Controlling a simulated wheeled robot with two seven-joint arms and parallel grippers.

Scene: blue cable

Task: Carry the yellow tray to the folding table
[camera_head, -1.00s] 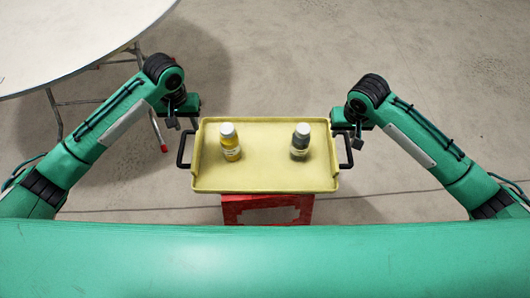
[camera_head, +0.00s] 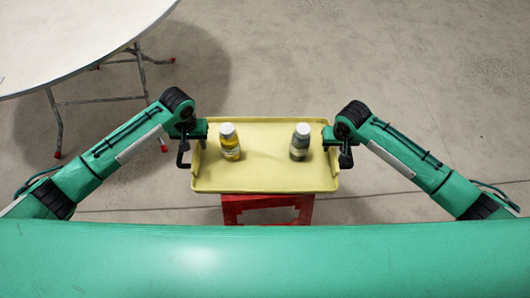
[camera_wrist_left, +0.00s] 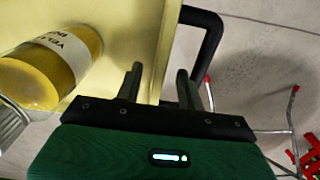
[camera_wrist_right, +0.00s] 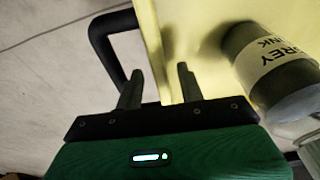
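The yellow tray (camera_head: 265,183) sits level on a red stool (camera_head: 268,207) in the head view, with a black handle at each short side. A yellow-filled bottle (camera_head: 230,142) and a grey bottle (camera_head: 300,142) stand on it. My left gripper (camera_wrist_left: 160,75) is open at the tray's left side, its fingers apart with the tray's edge between them, beside the left handle (camera_wrist_left: 212,35). My right gripper (camera_wrist_right: 158,80) is open at the right side, its fingers apart around the tray's edge, beside the right handle (camera_wrist_right: 100,40). The folding table (camera_head: 75,35) is at the upper left, its white top partly out of view.
The table's thin metal legs (camera_head: 100,101) with red feet stand on the concrete floor left of the tray. The floor (camera_head: 400,70) beyond and to the right of the tray is clear. The visible part of the tabletop is bare.

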